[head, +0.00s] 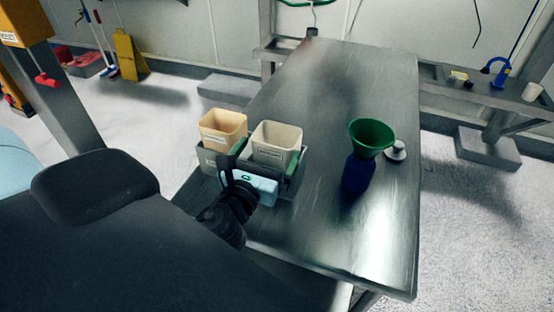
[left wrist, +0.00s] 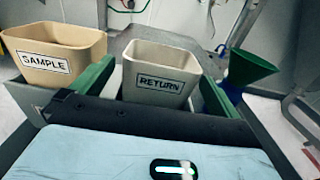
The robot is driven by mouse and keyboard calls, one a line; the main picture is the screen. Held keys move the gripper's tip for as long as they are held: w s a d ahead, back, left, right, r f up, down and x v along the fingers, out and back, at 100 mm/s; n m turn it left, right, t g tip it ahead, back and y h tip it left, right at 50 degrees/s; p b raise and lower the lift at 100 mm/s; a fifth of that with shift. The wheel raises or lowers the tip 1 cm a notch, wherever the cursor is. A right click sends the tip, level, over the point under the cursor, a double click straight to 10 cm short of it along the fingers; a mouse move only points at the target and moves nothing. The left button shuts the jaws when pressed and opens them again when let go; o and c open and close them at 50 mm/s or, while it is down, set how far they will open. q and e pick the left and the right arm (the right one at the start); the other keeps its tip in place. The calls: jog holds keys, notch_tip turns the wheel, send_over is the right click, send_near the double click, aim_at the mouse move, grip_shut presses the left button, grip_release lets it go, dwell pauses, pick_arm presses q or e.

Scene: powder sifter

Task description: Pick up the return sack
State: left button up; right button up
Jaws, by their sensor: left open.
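The return sack (head: 277,142) is a beige-grey, open-topped, tapered container in the head view, standing in a grey tray (head: 206,158) on the metal table. Its RETURN label faces the camera in the left wrist view (left wrist: 159,72). My left gripper (head: 265,160) is open, with one green-padded finger at each side of the return sack. In the left wrist view the fingers (left wrist: 152,90) also spread to its left and right; gaps show at both sides. Whether either pad touches it, I cannot tell. The sack's lower part is hidden behind the gripper. My right gripper is not in view.
A yellowish container labelled SAMPLE (left wrist: 55,55) stands close left of the return sack. A green funnel (head: 371,134) sits on a dark blue bottle (head: 357,174) to the right, beside a small metal lid (head: 396,150). The table's (head: 340,85) far part is clear.

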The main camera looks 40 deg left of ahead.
aim_at(283, 129)
pick_arm(q)
jog(key=shift+x, duration=2.75)
jog(key=shift+d+f, duration=0.15)
jog(key=shift+f, duration=0.05)
jog(key=c, duration=1)
jog(key=shift+c, duration=0.2)
jog(key=shift+r, duration=0.1)
